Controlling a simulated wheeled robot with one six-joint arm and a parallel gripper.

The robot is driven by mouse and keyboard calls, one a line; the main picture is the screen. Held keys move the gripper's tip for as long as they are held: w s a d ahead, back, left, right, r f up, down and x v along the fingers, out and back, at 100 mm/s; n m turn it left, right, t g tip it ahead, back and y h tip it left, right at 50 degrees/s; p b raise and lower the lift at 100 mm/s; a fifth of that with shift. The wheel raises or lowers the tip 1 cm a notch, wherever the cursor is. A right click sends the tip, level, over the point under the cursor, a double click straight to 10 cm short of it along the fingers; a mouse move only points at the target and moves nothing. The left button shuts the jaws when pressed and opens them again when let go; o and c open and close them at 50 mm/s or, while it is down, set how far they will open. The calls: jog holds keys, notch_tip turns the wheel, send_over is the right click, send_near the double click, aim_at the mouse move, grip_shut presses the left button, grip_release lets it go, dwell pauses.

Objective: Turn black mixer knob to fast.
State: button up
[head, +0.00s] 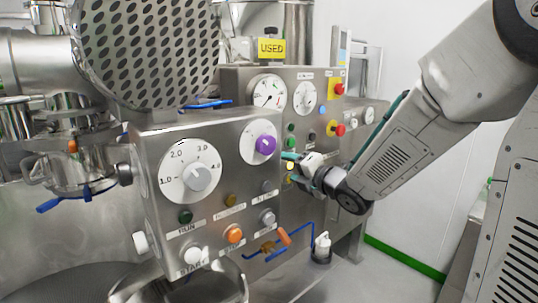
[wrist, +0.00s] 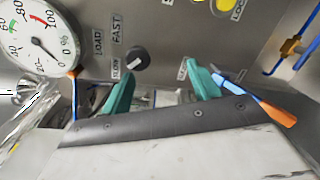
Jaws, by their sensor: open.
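The black mixer knob (wrist: 137,60) is on a steel panel in the wrist view. A FAST label (wrist: 117,28) is up and left of it, and a SLOW label (wrist: 115,68) is close on its left. Its white pointer mark appears to point lower left, toward SLOW. My gripper (wrist: 161,80) is open, with teal fingers apart and nothing between them; the knob is just beyond, nearer the left finger. In the head view my gripper (head: 294,158) is in front of the rear panel. I cannot make out the black knob there.
A front control box carries a grey dial knob (head: 198,178), a purple knob (head: 265,145) and several buttons. A gauge (wrist: 38,38) is left of the knob in the wrist view. A blue lever with an orange grip (wrist: 275,113) lies near the right finger.

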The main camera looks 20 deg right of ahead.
jog(key=w+a+r+n+y, duration=0.1)
jog(key=w+a+r+n, duration=0.1)
jog(key=w, duration=0.5)
jog(key=shift+a+r+n+t+y, duration=0.15)
jog(key=shift+a+n+t+y, duration=0.25)
jog(key=shift+a, duration=0.65)
jog(key=c, duration=1)
